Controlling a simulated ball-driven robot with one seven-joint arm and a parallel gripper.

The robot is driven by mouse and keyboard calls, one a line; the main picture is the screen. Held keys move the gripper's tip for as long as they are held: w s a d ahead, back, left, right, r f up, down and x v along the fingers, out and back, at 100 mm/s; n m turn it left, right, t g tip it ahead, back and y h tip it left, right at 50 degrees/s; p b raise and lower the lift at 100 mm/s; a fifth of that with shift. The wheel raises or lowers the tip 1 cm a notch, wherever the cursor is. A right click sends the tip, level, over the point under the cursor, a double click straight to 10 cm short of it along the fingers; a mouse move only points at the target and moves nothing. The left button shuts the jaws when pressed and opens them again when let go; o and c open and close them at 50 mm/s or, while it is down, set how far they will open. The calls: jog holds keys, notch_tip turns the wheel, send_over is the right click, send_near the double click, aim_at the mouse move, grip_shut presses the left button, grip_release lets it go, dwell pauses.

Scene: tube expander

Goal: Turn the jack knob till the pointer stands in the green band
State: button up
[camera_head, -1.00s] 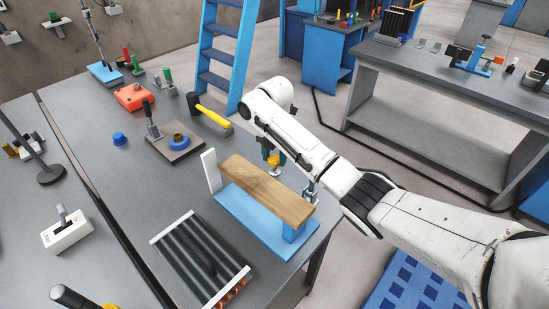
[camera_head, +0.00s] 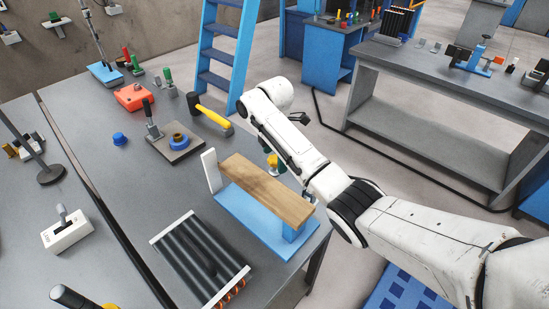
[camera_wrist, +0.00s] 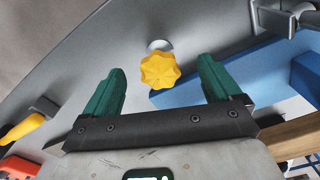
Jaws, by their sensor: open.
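The jack knob (camera_wrist: 160,70) is yellow and lobed. In the wrist view it stands between and slightly beyond the two green fingertips of my gripper (camera_wrist: 161,85). The gripper is open, with a gap on both sides of the knob. In the head view the knob (camera_head: 272,161) shows behind the wooden beam (camera_head: 265,188), and my arm hides most of the gripper. The beam lies over a blue base (camera_head: 250,218) with a white upright plate (camera_head: 210,170) at its left end. I cannot make out a pointer or a green band.
A yellow-handled hammer (camera_head: 212,115), a plate with a blue ring (camera_head: 180,142) and a red box (camera_head: 135,96) lie farther back. A black-ribbed rack (camera_head: 200,258) stands in front. The bench edge is close behind the beam.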

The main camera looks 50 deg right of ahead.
aim_at(275, 159)
jog(key=shift+o, duration=0.7)
jog(key=shift+r, duration=0.1)
notch_tip(275, 159, up, 7)
jog(key=p, duration=0.7)
